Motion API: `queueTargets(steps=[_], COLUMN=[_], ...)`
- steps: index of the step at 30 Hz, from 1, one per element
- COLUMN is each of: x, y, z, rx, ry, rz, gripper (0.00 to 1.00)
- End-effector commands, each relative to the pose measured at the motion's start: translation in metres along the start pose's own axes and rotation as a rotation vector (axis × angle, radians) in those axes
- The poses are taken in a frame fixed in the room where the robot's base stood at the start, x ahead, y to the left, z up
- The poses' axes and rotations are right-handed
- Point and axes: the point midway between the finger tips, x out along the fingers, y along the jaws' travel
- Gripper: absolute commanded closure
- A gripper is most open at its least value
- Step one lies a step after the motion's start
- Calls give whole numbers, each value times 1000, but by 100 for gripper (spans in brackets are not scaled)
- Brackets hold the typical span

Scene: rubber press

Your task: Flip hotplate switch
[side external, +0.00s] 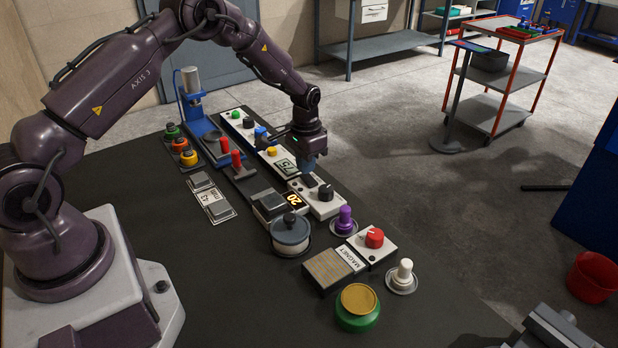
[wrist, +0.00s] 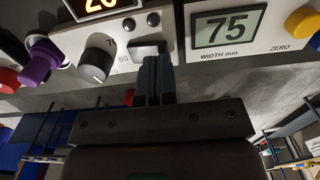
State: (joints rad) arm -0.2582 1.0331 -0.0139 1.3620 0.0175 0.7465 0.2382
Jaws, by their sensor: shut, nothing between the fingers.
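The hotplate's white control panel (side external: 318,207) carries a black knob (side external: 326,192), and an orange "20" display (side external: 294,200) sits beside it. In the wrist view the panel shows the knob (wrist: 98,59) and a dark rocker switch (wrist: 146,49) on its right. My gripper (side external: 308,166) is above the switch end of the panel, pointing down. Its fingers (wrist: 154,78) are together and empty, with the tips right at the switch's edge. I cannot tell whether they touch it. The fingertips hide part of the switch, and its position is unclear.
A width gauge (side external: 286,165) reading 75 stands close beside the gripper. A lidded pot (side external: 290,232), a purple knob (side external: 345,219), a red-knobbed magnet box (side external: 373,242) and a green jar (side external: 357,308) stand nearer the camera.

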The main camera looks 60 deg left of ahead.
Motion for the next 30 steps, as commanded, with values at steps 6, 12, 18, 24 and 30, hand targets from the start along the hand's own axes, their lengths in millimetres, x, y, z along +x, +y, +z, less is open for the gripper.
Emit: queueTargets(steps=[6, 12, 18, 24, 30], x=[4, 6, 9, 13, 16], y=[0, 0, 0, 0, 0], z=[0, 0, 0, 0, 0], rx=[0, 0, 0, 0, 0], ry=[0, 0, 0, 0, 0], rz=[0, 0, 0, 0, 0], gripper=[100, 100, 100, 100, 100])
